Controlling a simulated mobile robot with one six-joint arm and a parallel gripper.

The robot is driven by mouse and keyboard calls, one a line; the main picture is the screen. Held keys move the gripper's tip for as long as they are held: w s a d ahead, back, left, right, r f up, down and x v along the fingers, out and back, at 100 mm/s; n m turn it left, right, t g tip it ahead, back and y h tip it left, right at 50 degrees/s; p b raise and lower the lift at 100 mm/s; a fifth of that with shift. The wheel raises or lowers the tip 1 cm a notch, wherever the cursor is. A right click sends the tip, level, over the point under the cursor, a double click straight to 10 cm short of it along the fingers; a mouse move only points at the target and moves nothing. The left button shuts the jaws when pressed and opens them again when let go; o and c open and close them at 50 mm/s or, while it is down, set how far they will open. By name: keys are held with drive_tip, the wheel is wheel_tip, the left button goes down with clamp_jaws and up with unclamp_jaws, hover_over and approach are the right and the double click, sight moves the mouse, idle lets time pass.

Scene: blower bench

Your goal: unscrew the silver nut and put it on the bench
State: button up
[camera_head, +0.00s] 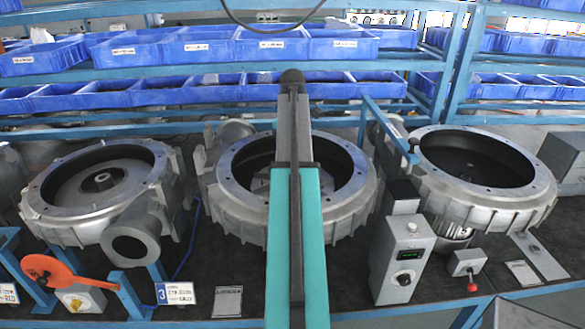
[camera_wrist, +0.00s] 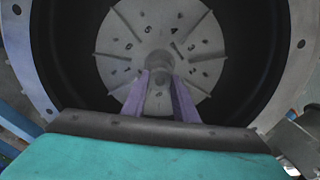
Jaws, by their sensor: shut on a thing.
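The silver nut (camera_wrist: 159,62) is at the centre of a grey bladed disc (camera_wrist: 190,45) inside the round blower housing in the wrist view. My gripper (camera_wrist: 160,82) reaches in from below, with its two purple fingers shut on the nut from either side. The fingers hide part of the nut, so I cannot tell whether it still touches the shaft. In the head view my arm crosses in front of the middle blower housing (camera_head: 232,215) and hides its centre, the nut and my fingers. The bench (camera_head: 350,270) lies under the housings.
A left blower housing (camera_head: 60,225) and a right blower housing (camera_head: 480,210) flank the middle one. A grey control box (camera_head: 398,262), a small red-knobbed box (camera_head: 468,264) and an orange paddle (camera_head: 62,272) stand along the front. Blue bins (camera_head: 200,50) fill the shelves behind.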

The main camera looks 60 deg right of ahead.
drive_tip(key=shift+r, duration=0.1)
idle(0.3)
drive_tip(key=shift+r, duration=1.4)
drive_tip(key=shift+w+a, duration=0.1)
